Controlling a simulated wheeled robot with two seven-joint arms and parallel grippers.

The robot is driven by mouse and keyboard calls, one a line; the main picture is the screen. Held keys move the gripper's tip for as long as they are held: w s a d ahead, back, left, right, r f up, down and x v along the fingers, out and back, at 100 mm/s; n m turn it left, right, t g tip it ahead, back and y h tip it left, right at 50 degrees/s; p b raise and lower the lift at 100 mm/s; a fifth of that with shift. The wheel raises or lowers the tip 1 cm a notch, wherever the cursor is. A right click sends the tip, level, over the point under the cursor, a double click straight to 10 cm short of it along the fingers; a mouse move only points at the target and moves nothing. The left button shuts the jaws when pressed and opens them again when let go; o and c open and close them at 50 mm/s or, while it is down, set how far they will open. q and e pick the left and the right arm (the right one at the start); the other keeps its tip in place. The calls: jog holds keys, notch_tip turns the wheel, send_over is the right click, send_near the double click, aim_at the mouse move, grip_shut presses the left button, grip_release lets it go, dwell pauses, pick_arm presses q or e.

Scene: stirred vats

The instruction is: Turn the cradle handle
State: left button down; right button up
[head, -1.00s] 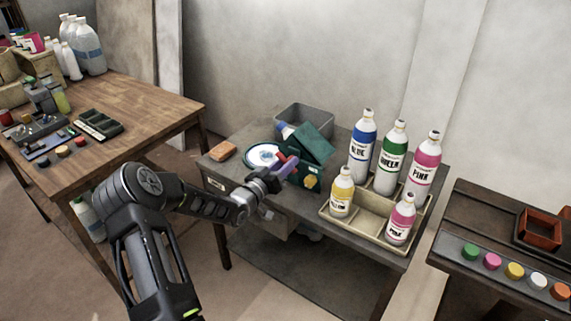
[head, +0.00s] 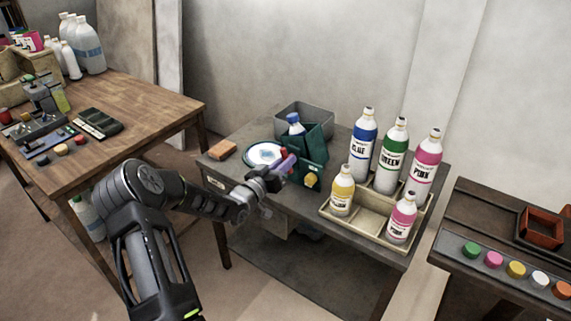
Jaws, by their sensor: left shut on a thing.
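The green cradle (head: 317,148) stands on the grey table in the middle of the head view, its body nearly upright. A white bottle with a blue cap (head: 295,124) sits in it, close to upright, its lower part hidden by the cradle. The purple cradle handle (head: 286,164) sticks out at the cradle's front left. My left gripper (head: 276,176) is shut on the handle, and its fingers partly hide it. My right gripper is not in view.
A grey bin (head: 303,112) stands behind the cradle. A beige tray (head: 372,225) with several labelled bottles stands to the right. An orange sponge (head: 222,150) lies at the table's left. Wooden table (head: 150,110) at far left; dark bench (head: 480,215) with coloured caps at right.

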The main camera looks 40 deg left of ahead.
pick_arm(q)
jog(key=c, duration=2)
grip_release()
jog(key=m+b, duration=0.4)
jog(key=b, duration=0.2)
jog(key=m+b, duration=0.5)
jog(key=b, duration=0.2)
jog(key=m+b, duration=0.4)
jog(key=b, duration=0.3)
jog(key=shift+f+m, duration=0.25)
jog(key=shift+m, duration=0.15)
jog(key=shift+o, duration=1.4)
jog(key=shift+r+m+b, duration=0.15)
jog(key=shift+m+b, duration=0.75)
jog(key=shift+b, duration=0.15)
jog(key=shift+a, duration=0.1)
jog(key=shift+o, duration=0.2)
jog(key=o, duration=1.2)
jog(key=s, duration=0.8)
jog(key=shift+p, duration=0.4)
